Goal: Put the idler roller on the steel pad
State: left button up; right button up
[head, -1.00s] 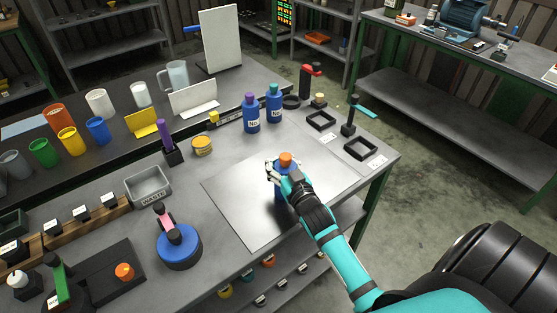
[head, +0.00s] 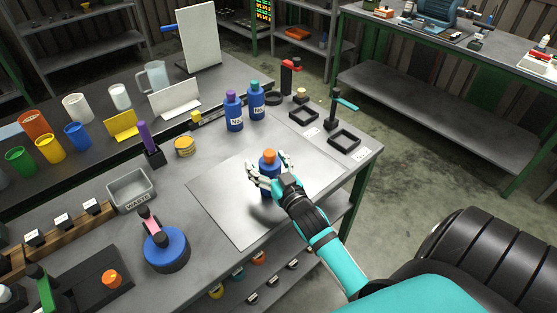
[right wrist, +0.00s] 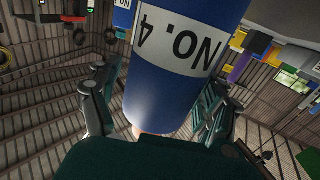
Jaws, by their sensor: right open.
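A blue cylinder (head: 265,178) with an orange top stands upright on the steel pad (head: 225,205), near its middle. I take it to be the idler roller, though it looks like a bottle. In the right wrist view the blue cylinder (right wrist: 180,85) fills the middle, and its white label reads NO. 4. My right gripper (head: 268,166) is open, with its fingers spread on either side of the cylinder. Both fingers also show in the right wrist view (right wrist: 158,92), with gaps between them and the cylinder. My left gripper is not in view.
Two similar blue bottles, one purple-topped (head: 233,112) and one teal-topped (head: 256,101), stand behind the pad. Black square frames (head: 344,139) lie to the right. A waste tray (head: 131,189) and a round blue base (head: 166,250) are to the left. The pad is otherwise bare.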

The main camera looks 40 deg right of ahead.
jog(key=s, duration=0.3)
jog(key=s+a, duration=0.1)
jog(key=s, duration=0.2)
jog(key=s+b, duration=0.1)
jog(key=s, duration=0.2)
jog(key=shift+s+a, duration=0.15)
